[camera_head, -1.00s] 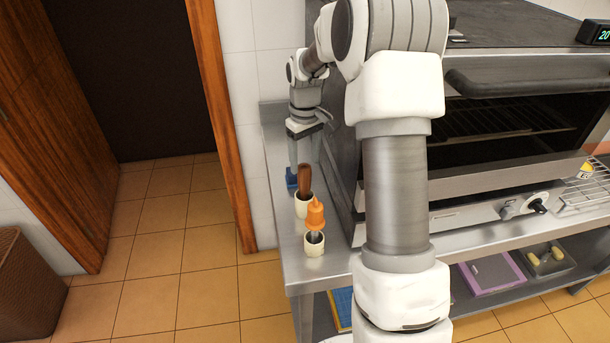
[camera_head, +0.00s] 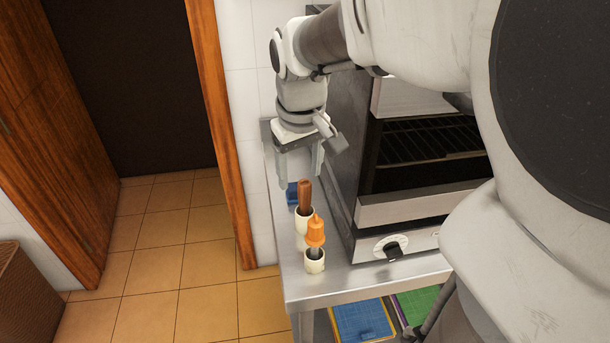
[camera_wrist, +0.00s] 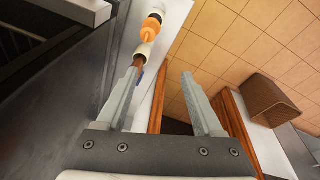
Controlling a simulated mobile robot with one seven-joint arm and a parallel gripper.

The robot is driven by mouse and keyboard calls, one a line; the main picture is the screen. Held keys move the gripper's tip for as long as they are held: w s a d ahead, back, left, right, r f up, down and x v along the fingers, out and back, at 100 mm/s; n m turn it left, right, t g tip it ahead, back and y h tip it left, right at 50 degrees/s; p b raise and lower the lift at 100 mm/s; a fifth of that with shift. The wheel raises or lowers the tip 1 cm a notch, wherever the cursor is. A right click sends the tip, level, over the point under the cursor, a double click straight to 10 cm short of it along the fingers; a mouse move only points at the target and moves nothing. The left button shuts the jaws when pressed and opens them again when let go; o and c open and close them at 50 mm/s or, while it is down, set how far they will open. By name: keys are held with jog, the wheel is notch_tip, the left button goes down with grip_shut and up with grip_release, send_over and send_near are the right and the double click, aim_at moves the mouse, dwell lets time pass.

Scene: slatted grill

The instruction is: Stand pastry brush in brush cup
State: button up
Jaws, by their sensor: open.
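A brown handle (camera_head: 304,193), probably the pastry brush's, stands nearly upright in a white cup (camera_head: 303,222) on the metal counter; its lower end is hidden in the cup. I cannot tell for sure which cup is the brush cup. My gripper (camera_head: 301,178) points down, open and empty, just above or behind the brown handle. In the wrist view the brown handle (camera_wrist: 138,61) shows by the left fingertip of my gripper (camera_wrist: 160,73), not clasped.
A blue object (camera_head: 292,191) lies on the counter behind the cups. The oven (camera_head: 342,150) stands close on the right and a tiled wall (camera_head: 247,130) on the left. Blue and green boards (camera_head: 362,320) lie on the shelf below. The counter's front corner (camera_head: 318,292) is clear.

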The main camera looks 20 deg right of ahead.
jog(key=s+a+r+t, duration=0.1)
jog(key=s+a, duration=0.1)
jog(key=s, duration=0.4)
jog(key=s+a+r+m+t, duration=0.1)
jog(key=s+a+t, duration=0.1)
jog(key=s, duration=0.5)
jog(key=shift+s+y, duration=0.3)
jog(key=shift+y, duration=0.1)
dwell(0.5)
